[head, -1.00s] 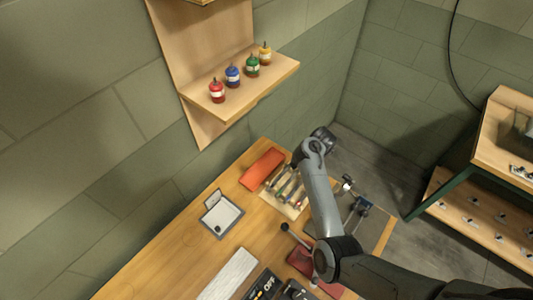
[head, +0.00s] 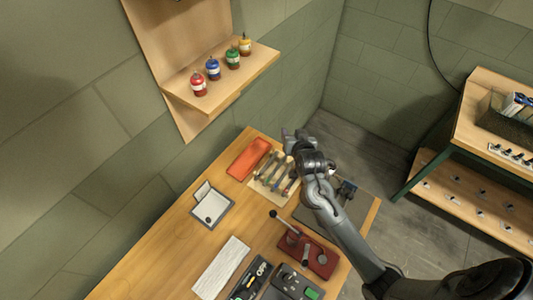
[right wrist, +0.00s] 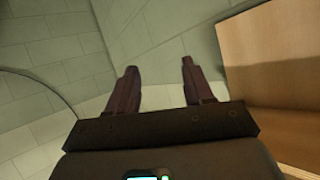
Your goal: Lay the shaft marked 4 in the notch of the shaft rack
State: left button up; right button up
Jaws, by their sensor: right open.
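My right gripper (head: 289,134) is held above the far end of the wooden bench, and my arm runs back from it to the lower right. In the right wrist view its two fingers (right wrist: 158,82) are apart with nothing between them. They point towards the wall. Several slim tools or shafts lie on a pale wooden board (head: 259,187) just below the gripper. No mark 4 is readable on any of them, and I cannot tell which thing is the shaft rack. My left gripper is out of view.
The bench (head: 160,242) holds an orange mat (head: 249,158), a white tray (head: 213,205), a ribbed white plate (head: 221,268), a red lever fixture (head: 318,260) and a dark mat. Bottles stand on a wall shelf (head: 228,80). A side bench (head: 480,120) stands right.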

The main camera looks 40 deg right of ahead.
jog(key=s+a+r+n+t+y, duration=0.2)
jog(key=a+r+t, duration=0.1)
jog(key=a, duration=0.4)
jog(key=s+a+r+n+t+y, duration=0.2)
jog(key=s+a+r+n, duration=0.1)
jog(key=a, duration=0.4)
jog(key=shift+s+a+r+n+t+p, duration=0.25)
jog(key=shift+n+t+p, duration=0.05)
jog(key=shift+t+p, duration=0.1)
